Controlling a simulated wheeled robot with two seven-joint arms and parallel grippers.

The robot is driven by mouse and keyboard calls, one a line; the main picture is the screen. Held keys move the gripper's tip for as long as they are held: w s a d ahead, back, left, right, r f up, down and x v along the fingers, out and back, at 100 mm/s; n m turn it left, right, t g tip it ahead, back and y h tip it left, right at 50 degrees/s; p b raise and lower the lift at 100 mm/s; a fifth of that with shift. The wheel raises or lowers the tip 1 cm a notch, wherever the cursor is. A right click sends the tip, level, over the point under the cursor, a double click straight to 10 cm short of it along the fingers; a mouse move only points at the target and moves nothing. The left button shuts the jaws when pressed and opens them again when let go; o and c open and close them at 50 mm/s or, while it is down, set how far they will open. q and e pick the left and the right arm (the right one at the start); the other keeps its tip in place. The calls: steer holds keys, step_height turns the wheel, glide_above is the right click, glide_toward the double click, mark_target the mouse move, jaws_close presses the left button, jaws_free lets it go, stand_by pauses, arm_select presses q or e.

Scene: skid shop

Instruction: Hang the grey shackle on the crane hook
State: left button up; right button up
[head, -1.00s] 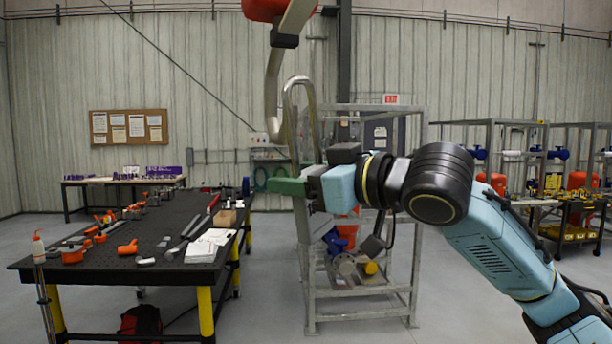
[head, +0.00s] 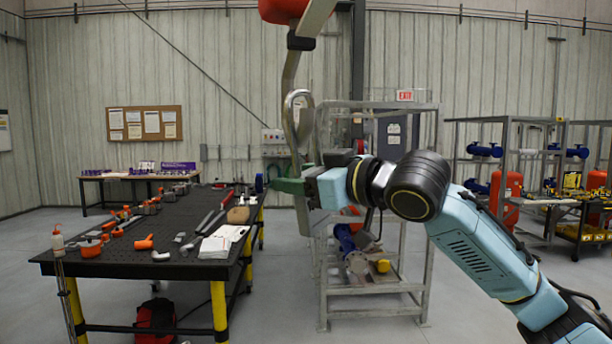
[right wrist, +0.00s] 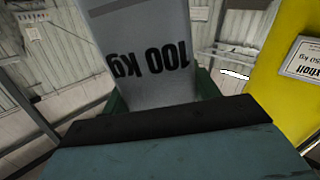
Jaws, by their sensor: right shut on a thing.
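The grey shackle (head: 288,112) stands with its rounded bow upward, above my right gripper (head: 291,186). The gripper is shut on it, its green fingers around the lower part. In the right wrist view, a grey surface marked 100 kg (right wrist: 150,62) stands between green edges. The crane hook (head: 289,72) hangs from the orange-red crane part at the top. Its grey shank runs down to the shackle's bow, and the two overlap in the head view. I cannot tell whether the hook passes through the bow or touches it. My left gripper is not in view.
A black worktable (head: 100,262) with orange fittings, papers and tools stands at left. A grey metal frame (head: 375,313) stands behind my right gripper. A yellow plate (right wrist: 285,95) is close at the right in the wrist view. Floor is clear between table and frame.

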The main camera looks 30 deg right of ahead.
steer(key=shift+w+d+r, duration=0.1)
steer(key=shift+w+d, duration=0.15)
steer(key=shift+w, duration=0.3)
steer(key=shift+w+f, duration=0.15)
steer(key=shift+f, duration=0.05)
steer(key=shift+w+d+f+b, duration=0.1)
steer(key=shift+w+f+b, duration=0.1)
steer(key=shift+f+b, duration=0.4)
steer(key=shift+w+d+f+b, duration=0.15)
steer(key=shift+f+b, duration=0.15)
steer(key=shift+f, duration=0.65)
steer(key=shift+w+f+b, duration=0.2)
steer(key=shift+f+b, duration=0.25)
steer(key=shift+f, duration=0.3)
steer(key=o, duration=0.9)
steer(key=shift+f, duration=0.1)
steer(key=shift+f, duration=0.1)
